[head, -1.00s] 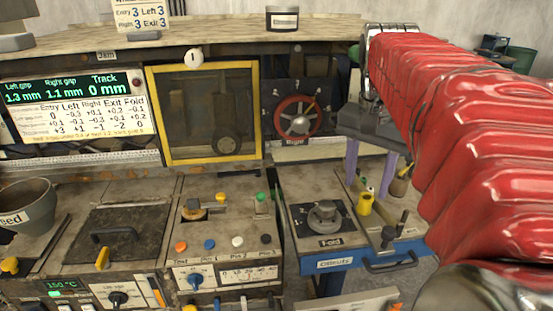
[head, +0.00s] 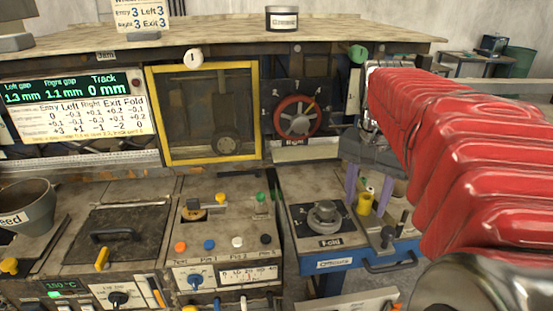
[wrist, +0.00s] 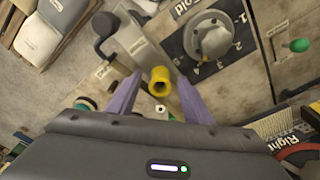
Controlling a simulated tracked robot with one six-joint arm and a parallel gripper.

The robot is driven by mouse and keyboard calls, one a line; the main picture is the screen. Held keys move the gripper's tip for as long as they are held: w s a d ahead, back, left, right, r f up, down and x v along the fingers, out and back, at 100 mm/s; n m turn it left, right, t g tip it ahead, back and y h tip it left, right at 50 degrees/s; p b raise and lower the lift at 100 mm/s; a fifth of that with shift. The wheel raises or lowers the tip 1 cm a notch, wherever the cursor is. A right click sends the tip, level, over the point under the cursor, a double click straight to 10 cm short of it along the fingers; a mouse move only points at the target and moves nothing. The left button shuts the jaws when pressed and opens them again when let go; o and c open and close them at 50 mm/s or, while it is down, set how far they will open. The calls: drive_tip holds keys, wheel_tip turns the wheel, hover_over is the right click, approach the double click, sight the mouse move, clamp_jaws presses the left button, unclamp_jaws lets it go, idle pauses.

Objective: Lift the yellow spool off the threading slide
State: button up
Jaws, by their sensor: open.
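The yellow spool (head: 365,203) stands on the right-hand bench, to the right of the Fold dial, and shows its open round end in the wrist view (wrist: 159,80).
The Fold dial (head: 323,214) stands left of the spool. A dark upright lever (head: 388,237) is close on the near side. A blue Offcuts drawer (head: 345,263) lies below. The wheel marked Right (head: 297,117) is behind, left of my arm.

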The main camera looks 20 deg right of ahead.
idle(0.4)
drive_tip(key=c, duration=1.1)
drive_tip(key=shift+r, duration=0.15)
wheel_tip(320, 180, up, 10)
drive_tip(key=shift+f, duration=0.1)
idle(0.5)
